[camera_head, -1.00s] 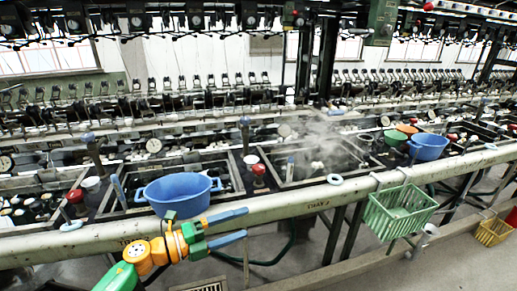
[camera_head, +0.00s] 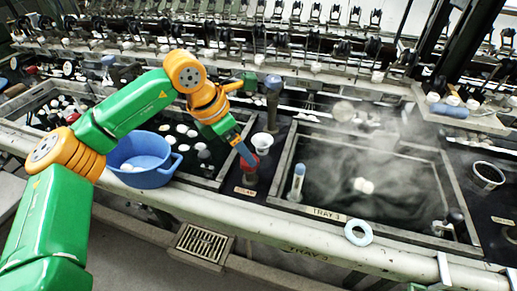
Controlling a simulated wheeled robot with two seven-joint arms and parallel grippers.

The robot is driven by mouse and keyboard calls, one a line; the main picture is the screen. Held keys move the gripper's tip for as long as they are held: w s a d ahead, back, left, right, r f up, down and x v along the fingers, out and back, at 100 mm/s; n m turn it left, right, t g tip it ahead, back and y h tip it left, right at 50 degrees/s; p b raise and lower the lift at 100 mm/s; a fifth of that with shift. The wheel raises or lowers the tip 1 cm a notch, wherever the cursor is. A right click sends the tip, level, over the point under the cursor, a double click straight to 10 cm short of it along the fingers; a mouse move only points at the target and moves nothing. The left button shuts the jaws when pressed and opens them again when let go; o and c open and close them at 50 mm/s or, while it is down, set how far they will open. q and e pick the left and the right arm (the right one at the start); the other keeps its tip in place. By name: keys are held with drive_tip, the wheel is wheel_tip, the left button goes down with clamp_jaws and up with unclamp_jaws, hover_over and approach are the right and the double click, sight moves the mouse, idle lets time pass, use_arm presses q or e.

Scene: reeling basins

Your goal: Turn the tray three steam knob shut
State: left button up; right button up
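The tray three basin (camera_head: 290,207) is a dark, framed basin with a "TRAY 3" label on its front rim. Steam hangs over its water, and pale cocoons float near its middle. A red knob (camera_head: 250,168) stands at its left, on the dark strip between two basins, above a small plate. My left arm reaches in from the left, and its gripper (camera_head: 244,152) points down at the red knob. The blue fingers overlap the knob's top and partly hide it. Whether they are closed on it cannot be told. My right gripper is out of view.
A blue tub (camera_head: 143,160) sits under my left arm at the front rail (camera_head: 215,207). A white cup (camera_head: 262,143) and a dark-handled brush (camera_head: 273,95) stand behind the knob. A pale blue ring (camera_head: 358,232) lies on the rail.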

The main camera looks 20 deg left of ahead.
use_arm(q)
drive_tip(key=x, duration=0.4)
drive_tip(key=shift+s+a+p, duration=0.1)
drive_tip(key=shift+a+p, duration=0.1)
drive_tip(key=shift+p, duration=0.1)
drive_tip(key=shift+w+d+f, duration=0.2)
drive_tip(key=shift+d+f, duration=0.05)
drive_tip(key=shift+d, duration=0.05)
drive_tip(key=shift+s+a, duration=0.1)
drive_tip(key=c, duration=0.3)
clamp_jaws()
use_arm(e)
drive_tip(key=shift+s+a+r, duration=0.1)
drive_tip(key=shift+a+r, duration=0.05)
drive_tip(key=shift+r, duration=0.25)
use_arm(q)
drive_tip(key=m+h, duration=0.1)
drive_tip(key=m, duration=0.1)
drive_tip(key=shift+r+m+g, duration=0.1)
drive_tip(key=shift+m+g, duration=0.3)
drive_tip(key=shift+a+m+g+p, duration=0.1)
drive_tip(key=shift+m+g+p, duration=0.5)
drive_tip(key=shift+m, duration=1.2)
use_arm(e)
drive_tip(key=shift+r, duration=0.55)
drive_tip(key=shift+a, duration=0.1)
